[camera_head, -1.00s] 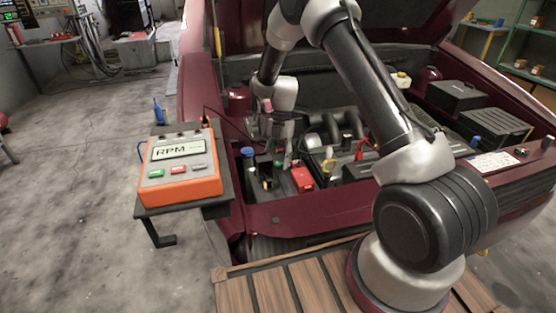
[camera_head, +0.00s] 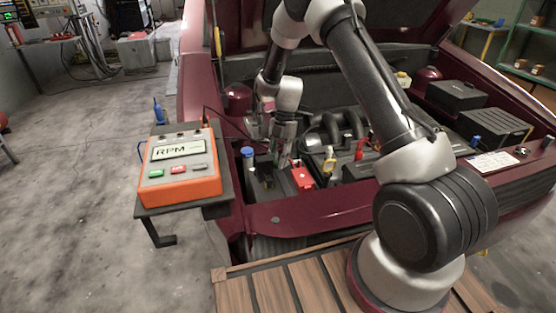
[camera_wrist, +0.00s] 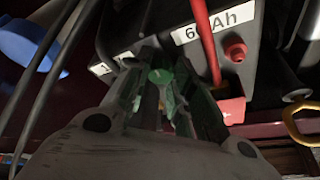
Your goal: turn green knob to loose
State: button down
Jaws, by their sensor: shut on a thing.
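The green knob (camera_wrist: 160,76) shows between my fingertips in the wrist view, next to a dark battery (camera_wrist: 140,28) with a white "Ah" label. My gripper (camera_wrist: 162,95) is shut on the knob from above, with a finger on each side. In the head view my gripper (camera_head: 279,155) points down into the left front of the engine bay, over the battery, and hides the knob. I cannot tell how far the knob is turned.
A red terminal cover (camera_head: 302,178) sits just right of my gripper. A red cable (camera_wrist: 207,45) runs close to my fingers. A blue cap (camera_head: 247,152) is to the left. The orange RPM box (camera_head: 180,167) stands on a bracket at left. The raised hood is above.

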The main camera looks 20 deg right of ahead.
jog(key=m+t+y, duration=0.1)
jog(key=m, duration=0.3)
jog(key=shift+s+d, duration=0.15)
jog(key=shift+m+t+y, duration=0.4)
jog(key=shift+m+t, duration=0.6)
jog(key=shift+m, duration=1.4)
jog(key=shift+s, duration=0.1)
jog(key=c, duration=1.2)
grip_release()
jog(key=shift+c, duration=0.2)
jog(key=shift+r, duration=0.1)
jog(key=v, duration=1.1)
jog(key=shift+d+r, duration=0.15)
jog(key=shift+r, duration=0.25)
jog(key=shift+o, duration=0.2)
